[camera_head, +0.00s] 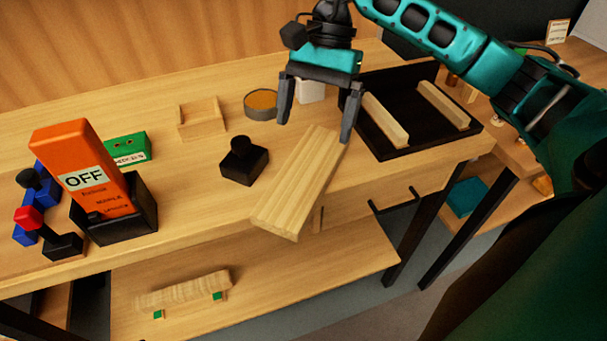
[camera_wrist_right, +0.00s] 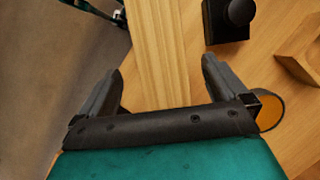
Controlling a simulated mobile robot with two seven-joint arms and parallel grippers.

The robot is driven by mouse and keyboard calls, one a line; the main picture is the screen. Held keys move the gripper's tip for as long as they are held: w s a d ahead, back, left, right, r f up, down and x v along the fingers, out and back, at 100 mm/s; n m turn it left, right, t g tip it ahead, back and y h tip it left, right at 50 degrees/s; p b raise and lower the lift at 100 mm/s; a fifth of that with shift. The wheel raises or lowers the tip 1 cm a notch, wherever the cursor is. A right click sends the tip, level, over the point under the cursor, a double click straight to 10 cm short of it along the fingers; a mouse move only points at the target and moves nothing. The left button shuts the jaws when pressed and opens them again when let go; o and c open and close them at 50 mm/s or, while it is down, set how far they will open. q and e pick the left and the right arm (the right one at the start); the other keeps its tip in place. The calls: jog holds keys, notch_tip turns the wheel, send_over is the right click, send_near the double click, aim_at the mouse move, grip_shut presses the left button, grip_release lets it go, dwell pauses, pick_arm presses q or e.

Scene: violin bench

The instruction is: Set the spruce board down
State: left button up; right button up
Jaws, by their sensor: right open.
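The spruce board (camera_head: 298,187) is a pale, long wooden board on the right half of the bench, lying slantwise. Its near end reaches the bench's front edge and seems to stick out a little past it. My right gripper (camera_head: 315,130) is open above the board's far end, one finger to each side. In the right wrist view the board (camera_wrist_right: 160,50) runs between the two fingers (camera_wrist_right: 163,72), with a gap visible on both sides. Whether the whole underside touches the bench cannot be told. My left gripper is not in view.
A black tray (camera_head: 402,147) with two wooden bars lies right of the board. A black knobbed block (camera_head: 243,163) stands close to its left. A round tin (camera_head: 260,104) is behind. An orange OFF box (camera_head: 85,172) stands far left. A lower shelf (camera_head: 300,285) holds another wooden piece.

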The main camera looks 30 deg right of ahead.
aim_at(306, 169)
jog(key=x, duration=0.8)
jog(key=shift+s+f, duration=0.2)
jog(key=c, duration=1.1)
notch_tip(306, 169, up, 20)
jog(key=p, duration=0.2)
